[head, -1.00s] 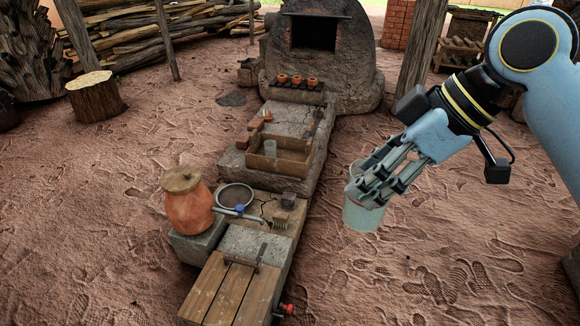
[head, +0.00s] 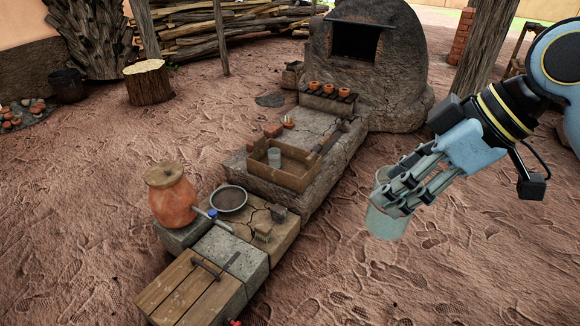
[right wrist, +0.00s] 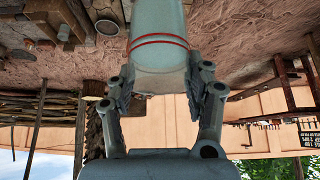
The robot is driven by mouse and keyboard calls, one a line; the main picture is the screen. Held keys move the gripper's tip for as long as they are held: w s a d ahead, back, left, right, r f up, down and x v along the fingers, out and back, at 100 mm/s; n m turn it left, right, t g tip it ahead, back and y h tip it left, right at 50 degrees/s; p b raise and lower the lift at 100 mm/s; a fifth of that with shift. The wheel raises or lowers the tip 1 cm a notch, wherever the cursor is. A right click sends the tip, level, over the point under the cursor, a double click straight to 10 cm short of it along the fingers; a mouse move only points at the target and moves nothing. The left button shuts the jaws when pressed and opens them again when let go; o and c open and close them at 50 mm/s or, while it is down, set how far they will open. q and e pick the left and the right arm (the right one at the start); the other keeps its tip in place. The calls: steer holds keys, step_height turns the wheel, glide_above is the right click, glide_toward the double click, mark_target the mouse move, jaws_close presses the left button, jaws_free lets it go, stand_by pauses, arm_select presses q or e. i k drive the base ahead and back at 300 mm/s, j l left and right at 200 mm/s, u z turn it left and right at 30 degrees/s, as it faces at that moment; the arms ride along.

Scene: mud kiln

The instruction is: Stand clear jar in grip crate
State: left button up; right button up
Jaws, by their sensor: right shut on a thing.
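My right gripper (head: 394,198) is shut on a clear jar (head: 386,223), a pale greenish, see-through vessel. It holds the jar in the air, right of the stone bench in the head view. In the right wrist view the fingers (right wrist: 158,88) lie on both sides of the jar (right wrist: 158,22), which has a red band. The fingers hide part of the jar in the head view. An open wooden crate (head: 272,178) sits on the bench, apart from the held jar. Another clear vessel (head: 274,156) stands upright inside it, toward its left. My left gripper is not in view.
Several orange cups (head: 329,90) stand in a row before the kiln (head: 385,75). A wooden post (head: 489,47) rises behind my right arm. Open ground lies right of the bench.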

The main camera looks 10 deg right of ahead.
mark_target(294, 174)
steer(key=i+l, duration=0.2)
steer(key=i+l+u, duration=0.15)
steer(key=l, duration=0.25)
steer(key=i+l, duration=0.2)
steer(key=i+l+u, duration=0.15)
steer(key=l, duration=0.25)
steer(key=i+l, duration=0.2)
steer(key=l, duration=0.15)
steer(key=i+l+u, duration=0.2)
steer(key=i, duration=0.75)
